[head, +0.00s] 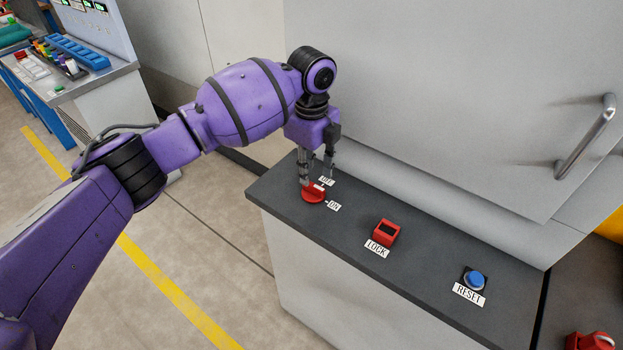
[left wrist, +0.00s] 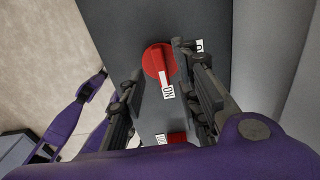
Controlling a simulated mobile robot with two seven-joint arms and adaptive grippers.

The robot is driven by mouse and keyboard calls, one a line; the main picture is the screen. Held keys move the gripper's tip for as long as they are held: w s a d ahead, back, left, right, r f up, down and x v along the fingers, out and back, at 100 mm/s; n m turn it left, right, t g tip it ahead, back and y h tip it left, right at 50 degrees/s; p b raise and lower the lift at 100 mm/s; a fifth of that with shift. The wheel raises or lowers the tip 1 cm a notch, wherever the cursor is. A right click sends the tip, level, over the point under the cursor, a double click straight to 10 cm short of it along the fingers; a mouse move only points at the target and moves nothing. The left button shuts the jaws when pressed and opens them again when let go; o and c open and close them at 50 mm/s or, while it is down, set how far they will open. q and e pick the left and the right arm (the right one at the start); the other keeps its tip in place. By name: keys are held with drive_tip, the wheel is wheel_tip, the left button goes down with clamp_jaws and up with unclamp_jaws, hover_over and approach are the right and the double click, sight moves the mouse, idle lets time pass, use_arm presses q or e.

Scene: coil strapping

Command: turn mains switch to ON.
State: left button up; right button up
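The mains switch is a round red knob (head: 312,196) with a white pointer stripe, at the left end of the dark panel top. An OFF label (head: 327,181) and an ON label (head: 334,206) lie beside it. In the left wrist view the knob (left wrist: 153,60) shows between the fingers, and its white stripe points toward the ON label (left wrist: 168,92). My left gripper (head: 317,178) points down over the knob with its fingers spread apart. It also shows in the left wrist view (left wrist: 158,58). I cannot tell whether a finger touches the knob. My right gripper is out of view.
A red LOCK block (head: 386,232) and a blue RESET button (head: 476,279) stand further right on the panel top (head: 430,275). A grey cabinet wall with a metal handle (head: 587,138) rises behind. A bench with small parts (head: 75,75) is at the far left.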

sight(312, 184)
use_arm(q)
wheel_tip(312, 184, up, 8)
drive_tip(key=shift+f, duration=0.2)
idle(0.4)
